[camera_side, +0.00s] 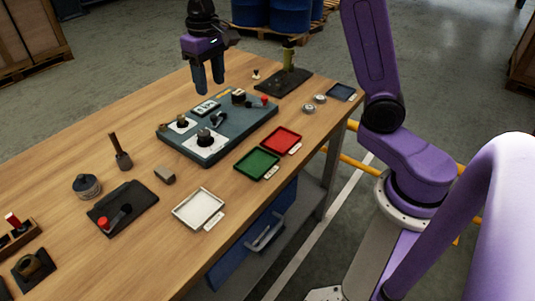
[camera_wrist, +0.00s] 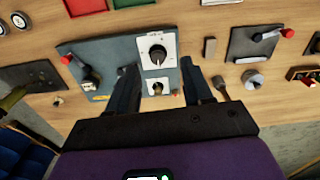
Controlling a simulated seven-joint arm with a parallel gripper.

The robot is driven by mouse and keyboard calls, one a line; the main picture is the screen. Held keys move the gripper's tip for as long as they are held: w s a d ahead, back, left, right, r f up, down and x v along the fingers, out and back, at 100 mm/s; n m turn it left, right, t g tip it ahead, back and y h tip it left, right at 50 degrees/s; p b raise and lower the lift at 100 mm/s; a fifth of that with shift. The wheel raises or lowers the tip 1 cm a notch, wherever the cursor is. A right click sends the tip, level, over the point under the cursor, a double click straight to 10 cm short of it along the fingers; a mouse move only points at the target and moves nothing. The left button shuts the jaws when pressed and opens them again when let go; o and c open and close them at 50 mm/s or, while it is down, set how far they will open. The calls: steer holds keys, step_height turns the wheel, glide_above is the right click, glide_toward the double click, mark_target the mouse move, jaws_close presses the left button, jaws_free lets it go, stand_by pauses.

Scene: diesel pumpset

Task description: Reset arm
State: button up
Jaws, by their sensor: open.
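My gripper (camera_side: 208,78) hangs open and empty above the far side of the wooden table (camera_side: 75,195) in the side view. Its two dark fingers point down and are apart from everything below. In the wrist view my gripper (camera_wrist: 160,90) has its fingers spread, with bare tabletop and part of the grey control panel (camera_wrist: 115,50) between and beyond them. In the side view the control panel (camera_side: 235,130) lies mid-table and carries dark knobs on white plates and a red-tipped lever.
A green tray (camera_side: 256,163), a red tray (camera_side: 281,140) and a white tray (camera_side: 199,208) line the near edge. A dark plate with a red-ended lever (camera_side: 122,205) lies left. A dark stand with an olive handle (camera_side: 289,60) is at the back. Blue barrels (camera_side: 290,15) stand beyond.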

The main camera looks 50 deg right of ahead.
steer(key=s+a+f+n, duration=0.2)
steer(key=s+n, duration=0.4)
steer(key=s, duration=1.1)
steer(key=s+d+f+n, duration=0.2)
steer(key=s+n, duration=0.1)
steer(key=s, duration=0.4)
steer(key=s+d+f+n, duration=0.2)
steer(key=s+d, duration=0.1)
steer(key=s, duration=0.4)
steer(key=shift+s+d+n, duration=0.3)
steer(key=shift+s+n, duration=0.05)
steer(key=shift+n, duration=0.05)
